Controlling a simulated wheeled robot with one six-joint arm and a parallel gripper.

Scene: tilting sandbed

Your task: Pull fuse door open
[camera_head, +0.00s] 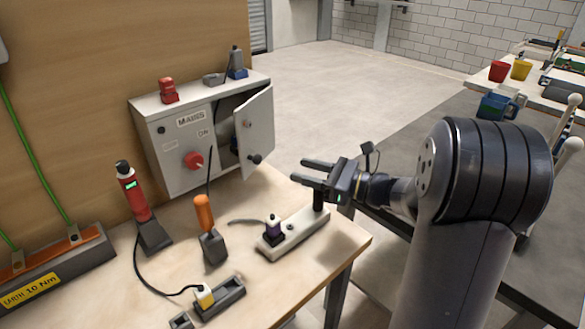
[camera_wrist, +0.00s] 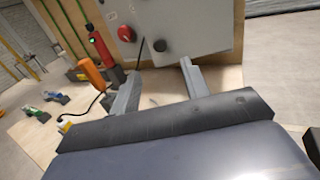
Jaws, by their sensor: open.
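The fuse door (camera_head: 260,125) is a light grey panel at the right of the grey MAINS box (camera_head: 165,135). It stands partly open, with a dark gap beside it and a black knob (camera_head: 254,160) near its lower edge. My gripper (camera_head: 300,171) is open and empty, to the right of the door and apart from it, its fingers pointing left. In the wrist view, the open fingers (camera_wrist: 160,70) show below a grey panel and a dark knob (camera_wrist: 160,45). I cannot tell whether that panel is the door.
A red rotary switch (camera_head: 193,160) sits on the box front. A red tool (camera_head: 132,190), an orange-handled tool (camera_head: 204,212) and a white power strip (camera_head: 292,233) stand on the wooden bench (camera_head: 290,290). Small items sit on the box top. Open floor lies behind.

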